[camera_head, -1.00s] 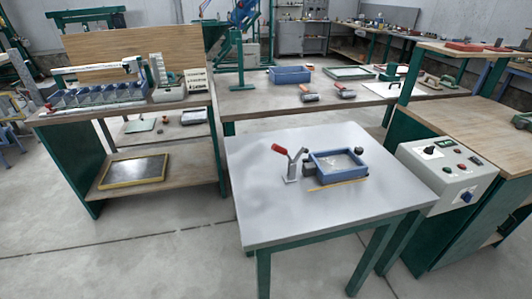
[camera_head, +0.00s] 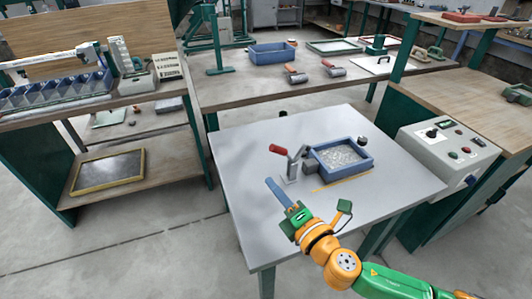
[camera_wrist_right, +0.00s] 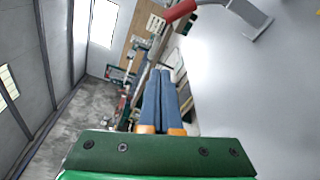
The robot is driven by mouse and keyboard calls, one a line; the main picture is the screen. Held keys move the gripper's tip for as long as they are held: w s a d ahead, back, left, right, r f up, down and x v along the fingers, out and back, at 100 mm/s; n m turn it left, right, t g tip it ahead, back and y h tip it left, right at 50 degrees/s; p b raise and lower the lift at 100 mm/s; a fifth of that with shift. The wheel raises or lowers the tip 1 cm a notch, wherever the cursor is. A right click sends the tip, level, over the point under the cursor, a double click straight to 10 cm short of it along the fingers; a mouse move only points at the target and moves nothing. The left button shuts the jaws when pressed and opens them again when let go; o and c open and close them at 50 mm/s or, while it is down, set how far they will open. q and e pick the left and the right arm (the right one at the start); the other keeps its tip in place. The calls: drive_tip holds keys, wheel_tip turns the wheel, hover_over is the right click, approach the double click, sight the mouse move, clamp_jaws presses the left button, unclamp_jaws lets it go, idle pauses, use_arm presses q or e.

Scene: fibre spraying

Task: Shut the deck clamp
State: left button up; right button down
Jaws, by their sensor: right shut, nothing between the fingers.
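The deck clamp (camera_head: 292,166) stands on the grey metal table, with its red-handled lever (camera_head: 279,149) raised and tilted to the left. A blue tray (camera_head: 345,157) with pale fibre sits just right of it. My right gripper (camera_head: 272,183) is shut and empty, in front and to the left of the clamp, apart from it. In the right wrist view its blue fingers (camera_wrist_right: 160,95) lie together. The clamp's red grip (camera_wrist_right: 180,11) shows at the top there, beyond the fingertips. My left gripper is not in view.
The grey table (camera_head: 240,160) is bare on its left part. A yellow strip (camera_head: 343,184) lies in front of the tray and a small dark knob (camera_head: 362,141) stands behind it. A control box (camera_head: 445,148) stands to the right.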

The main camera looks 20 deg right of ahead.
sight(286, 152)
drive_tip(key=r+p+x, duration=0.1)
drive_tip(key=p+x, duration=0.1)
drive_tip(key=x, duration=0.9)
drive_tip(key=d, duration=0.2)
drive_tip(key=s+d+p, duration=0.1)
drive_tip(key=shift+d, duration=0.4)
drive_tip(key=shift+r, duration=0.1)
drive_tip(key=shift+d+r+m, duration=0.25)
drive_tip(key=shift+m, duration=0.15)
